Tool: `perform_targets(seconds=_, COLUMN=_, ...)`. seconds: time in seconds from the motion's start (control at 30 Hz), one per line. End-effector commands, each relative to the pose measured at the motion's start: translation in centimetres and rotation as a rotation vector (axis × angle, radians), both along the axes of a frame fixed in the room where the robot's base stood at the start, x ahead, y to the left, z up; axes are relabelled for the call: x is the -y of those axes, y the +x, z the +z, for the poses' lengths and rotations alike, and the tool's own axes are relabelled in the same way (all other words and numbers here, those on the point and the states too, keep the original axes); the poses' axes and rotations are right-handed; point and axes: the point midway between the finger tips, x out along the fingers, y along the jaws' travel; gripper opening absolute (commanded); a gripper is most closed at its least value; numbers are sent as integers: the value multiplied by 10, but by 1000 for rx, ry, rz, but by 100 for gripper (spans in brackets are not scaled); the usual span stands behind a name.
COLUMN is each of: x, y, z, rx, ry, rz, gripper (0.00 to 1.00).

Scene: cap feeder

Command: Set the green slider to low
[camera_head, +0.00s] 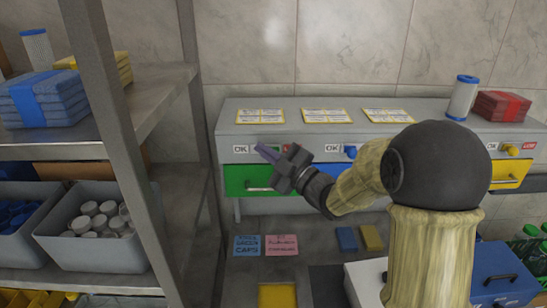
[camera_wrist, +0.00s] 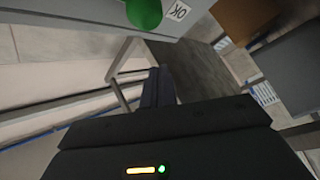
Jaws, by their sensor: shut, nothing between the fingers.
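The green slider's round knob (camera_wrist: 143,12) shows at the top edge of the wrist view, beside a white OK label (camera_wrist: 178,11). In the head view, the grey cabinet front (camera_head: 228,133) carries an OK label (camera_head: 241,149) at left, above a green drawer (camera_head: 235,178). My gripper (camera_head: 266,153) is in front of this section and hides the knob and most of its track. In the wrist view, my gripper's fingers (camera_wrist: 158,88) are together and empty, apart from the knob. The knob's exact setting cannot be read.
A shelf rack post (camera_head: 110,100) stands left of the cabinet. A blue knob (camera_head: 350,152) and a yellow knob (camera_head: 512,150) mark other sections at right. Yellow cards (camera_head: 326,115) lie on the cabinet top. A blue toolbox (camera_head: 505,270) is at lower right.

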Motion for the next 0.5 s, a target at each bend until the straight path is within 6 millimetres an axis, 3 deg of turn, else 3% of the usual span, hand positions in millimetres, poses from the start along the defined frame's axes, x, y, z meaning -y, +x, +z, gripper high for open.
perform_targets(seconds=0.03, x=15, y=-5, z=-11, rx=-3, ry=-2, rz=-14, gripper=0)
perform_targets(seconds=0.2, x=41, y=-27, z=-19, rx=-3, ry=-2, rz=-15, gripper=0)
perform_targets(seconds=0.5, x=73, y=-55, z=-24, rx=-2, ry=-2, rz=-12, gripper=0)
